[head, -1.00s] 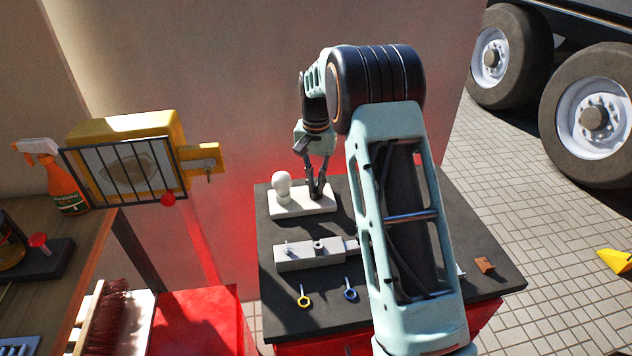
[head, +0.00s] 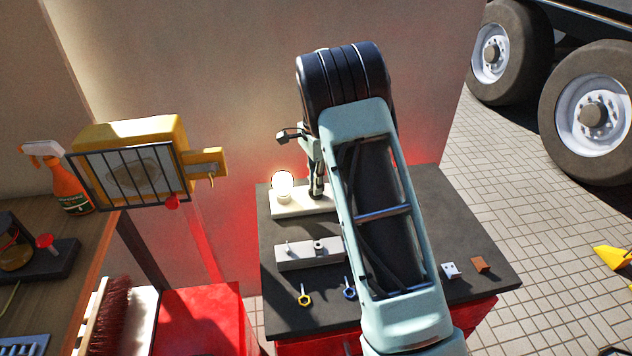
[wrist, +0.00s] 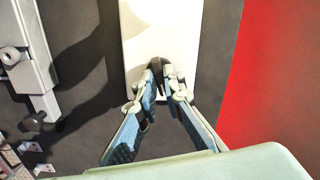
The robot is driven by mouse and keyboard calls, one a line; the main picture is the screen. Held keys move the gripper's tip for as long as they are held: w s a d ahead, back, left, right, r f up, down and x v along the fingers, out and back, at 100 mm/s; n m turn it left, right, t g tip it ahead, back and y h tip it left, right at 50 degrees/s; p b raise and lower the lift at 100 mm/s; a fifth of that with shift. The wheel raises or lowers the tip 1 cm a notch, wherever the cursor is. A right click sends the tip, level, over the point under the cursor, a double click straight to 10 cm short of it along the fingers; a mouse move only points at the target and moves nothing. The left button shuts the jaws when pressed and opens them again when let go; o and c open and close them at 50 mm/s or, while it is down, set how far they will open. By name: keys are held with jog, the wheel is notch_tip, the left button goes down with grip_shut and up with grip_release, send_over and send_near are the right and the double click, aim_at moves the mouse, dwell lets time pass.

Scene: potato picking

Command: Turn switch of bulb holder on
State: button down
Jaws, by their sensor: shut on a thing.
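The bulb holder has a white base (head: 292,209) on the dark bench top, with a round bulb (head: 283,185) standing at its left end. The bulb glows bright. My gripper (head: 318,194) points down at the right part of the base, partly hidden by my arm in the head view. In the wrist view the gripper (wrist: 161,84) has its fingers together over the white base, shut on a small dark switch (wrist: 156,65). The fingers cover most of the switch, so its exact position is hard to see.
A grey vise-like block (head: 300,257) lies in front of the holder, with a yellow ring bolt (head: 304,298) and a blue one (head: 349,292). A caged yellow lamp (head: 135,165) stands left. Small white and brown pieces lie right. The wall is close behind.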

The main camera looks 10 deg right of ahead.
jog(key=shift+r+m+p, duration=0.1)
jog(key=shift+m+p, duration=0.25)
jog(key=shift+m, duration=1.15)
jog(key=shift+w, duration=0.1)
jog(key=c, duration=2)
grip_release()
jog(key=shift+c, duration=0.2)
notch_tip(320, 180, up, 12)
